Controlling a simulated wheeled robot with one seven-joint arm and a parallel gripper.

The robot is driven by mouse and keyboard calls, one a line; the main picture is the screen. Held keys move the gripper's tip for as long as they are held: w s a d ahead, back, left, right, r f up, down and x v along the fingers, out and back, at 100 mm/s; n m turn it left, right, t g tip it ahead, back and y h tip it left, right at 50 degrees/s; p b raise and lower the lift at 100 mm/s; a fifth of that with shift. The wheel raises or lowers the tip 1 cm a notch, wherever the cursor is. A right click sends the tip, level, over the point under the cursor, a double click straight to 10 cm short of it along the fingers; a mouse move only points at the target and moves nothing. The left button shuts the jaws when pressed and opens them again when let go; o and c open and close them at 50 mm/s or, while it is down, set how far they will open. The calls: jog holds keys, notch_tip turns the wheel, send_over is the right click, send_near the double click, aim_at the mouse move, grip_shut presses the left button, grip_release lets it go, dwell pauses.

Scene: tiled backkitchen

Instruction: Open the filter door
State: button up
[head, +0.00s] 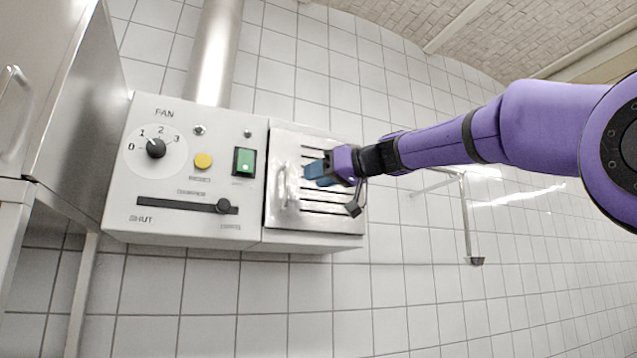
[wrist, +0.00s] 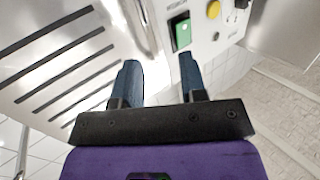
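The filter door (head: 318,228) is a light metal panel with several dark horizontal slots, and it looks shut, flush with the control box. A vertical bar handle (head: 283,188) stands on its left side. My gripper (head: 308,175) is in front of the door, just right of the handle, and partly covers the slots. In the wrist view the blue fingers (wrist: 158,64) are apart with nothing held. The handle (wrist: 143,25) shows just ahead of the gap between the fingertips, and the slotted door (wrist: 45,55) lies to the left. I cannot tell whether a finger touches the door.
The control box (head: 185,170) to the left carries a fan dial (head: 156,148), yellow button (head: 203,160), green switch (head: 244,162) and slider (head: 222,206). A steel cabinet (head: 75,125) stands at far left. A metal wall bracket (head: 466,215) is right of the door, below my arm.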

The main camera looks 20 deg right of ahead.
notch_tip(320, 180, up, 2)
jog(key=d, duration=0.2)
send_over(286, 200)
jog(key=shift+w+d+r, duration=0.1)
jog(key=shift+w, duration=0.3)
grip_shut()
